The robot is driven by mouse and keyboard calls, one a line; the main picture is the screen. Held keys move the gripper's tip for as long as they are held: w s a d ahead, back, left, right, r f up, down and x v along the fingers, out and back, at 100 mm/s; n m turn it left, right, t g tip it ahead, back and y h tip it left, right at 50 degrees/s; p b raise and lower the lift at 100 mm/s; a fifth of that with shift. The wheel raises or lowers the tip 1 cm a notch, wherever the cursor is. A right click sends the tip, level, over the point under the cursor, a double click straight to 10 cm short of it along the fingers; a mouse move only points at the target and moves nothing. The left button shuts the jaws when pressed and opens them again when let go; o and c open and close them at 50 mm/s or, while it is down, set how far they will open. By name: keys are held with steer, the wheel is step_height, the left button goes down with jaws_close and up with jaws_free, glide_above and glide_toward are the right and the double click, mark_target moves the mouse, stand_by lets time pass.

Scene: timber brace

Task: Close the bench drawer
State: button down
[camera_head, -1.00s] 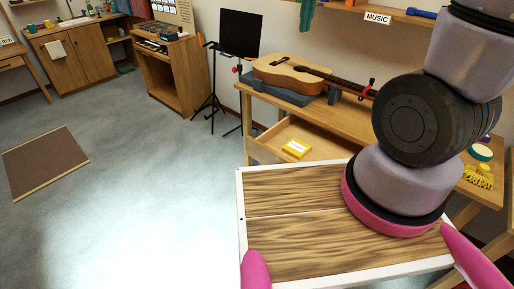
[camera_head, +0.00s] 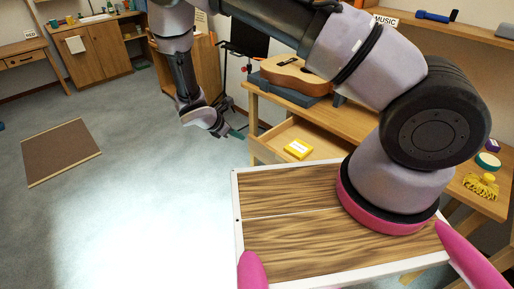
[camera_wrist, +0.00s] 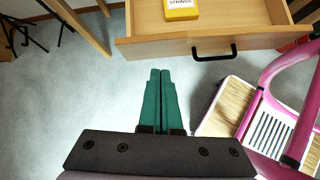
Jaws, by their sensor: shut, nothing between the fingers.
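The bench drawer (camera_wrist: 172,47) stands open in the wrist view, its wooden front facing me with a black handle (camera_wrist: 214,53). A yellow box marked STRINGS (camera_wrist: 181,9) lies inside it. In the head view the open drawer (camera_head: 279,132) sticks out under the bench top, with the yellow box (camera_head: 298,149) in it. My gripper (camera_wrist: 161,73) has its green fingers together, empty, pointing toward the drawer front, a little left of the handle and apart from it. In the head view my gripper (camera_head: 234,134) is left of the drawer, over the floor.
A music stand (camera_head: 240,45) is behind my arm. A brown mat (camera_head: 60,152) lies at left; the floor between is clear.

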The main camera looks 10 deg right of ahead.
step_height(320, 180, down, 3)
steer(key=s+n, duration=0.1)
steer(key=n, duration=0.1)
glide_toward(264, 148)
steer(key=shift+t, duration=0.4)
steer(key=shift+a+f+x, duration=0.1)
steer(key=shift+f+x, duration=0.05)
steer(key=shift+x, duration=1.4)
steer(key=shift+a+f+x, duration=0.1)
steer(key=shift+x, duration=1.45)
steer(key=shift+s+d, duration=0.1)
steer(key=shift+s, duration=0.1)
